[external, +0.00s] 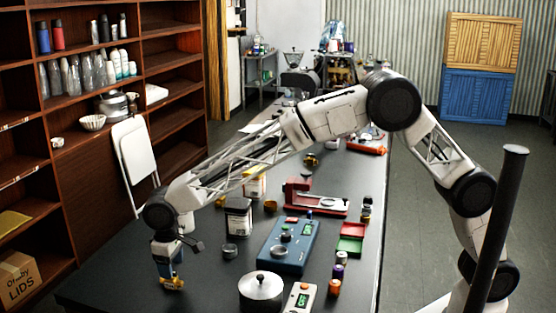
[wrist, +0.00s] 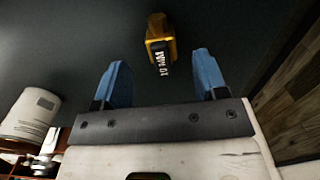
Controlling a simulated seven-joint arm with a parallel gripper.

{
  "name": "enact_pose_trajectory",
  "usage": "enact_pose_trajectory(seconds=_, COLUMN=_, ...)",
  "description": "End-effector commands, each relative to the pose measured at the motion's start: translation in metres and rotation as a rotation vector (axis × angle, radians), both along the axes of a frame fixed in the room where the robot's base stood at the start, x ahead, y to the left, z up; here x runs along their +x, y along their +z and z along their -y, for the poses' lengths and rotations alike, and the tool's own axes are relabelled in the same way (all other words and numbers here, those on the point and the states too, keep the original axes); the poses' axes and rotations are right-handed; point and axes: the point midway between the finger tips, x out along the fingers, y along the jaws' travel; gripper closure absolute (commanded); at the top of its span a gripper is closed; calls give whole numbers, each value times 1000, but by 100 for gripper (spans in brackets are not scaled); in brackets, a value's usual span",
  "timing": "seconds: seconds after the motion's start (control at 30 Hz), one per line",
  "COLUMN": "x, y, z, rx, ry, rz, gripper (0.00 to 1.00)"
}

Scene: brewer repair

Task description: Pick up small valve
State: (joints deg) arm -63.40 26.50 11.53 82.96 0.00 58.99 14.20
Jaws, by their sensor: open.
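A small yellow-orange valve (wrist: 157,28) with a black part bearing white lettering lies on the dark table, at the top middle of the wrist view. In the external view the yellow valve (external: 174,284) is at the table's near left, right below my gripper (external: 167,271). My gripper points down, with its two blue fingers apart. In the wrist view my gripper (wrist: 160,62) is open, and the valve appears between and just beyond the fingertips.
A blue device (external: 288,246), a lidded pot (external: 261,289) and a dark-labelled container (external: 238,217) stand to the right. A red fixture (external: 318,203) and red and green trays (external: 350,245) are farther back. Brown shelves (external: 70,170) stand left of the table. Bare tabletop surrounds the valve.

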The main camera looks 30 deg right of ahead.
Motion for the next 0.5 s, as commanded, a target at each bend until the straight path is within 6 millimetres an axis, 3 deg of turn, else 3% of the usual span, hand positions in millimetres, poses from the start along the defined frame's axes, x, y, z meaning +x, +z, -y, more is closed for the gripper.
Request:
enact_pose_trajectory(seconds=0.17, x=0, y=-8, z=-1, rx=-2, ry=0, rz=-1, gripper=34)
enact_pose_trajectory(seconds=0.5, x=1, y=-44, z=-3, rx=-2, ry=0, rz=-1, gripper=34)
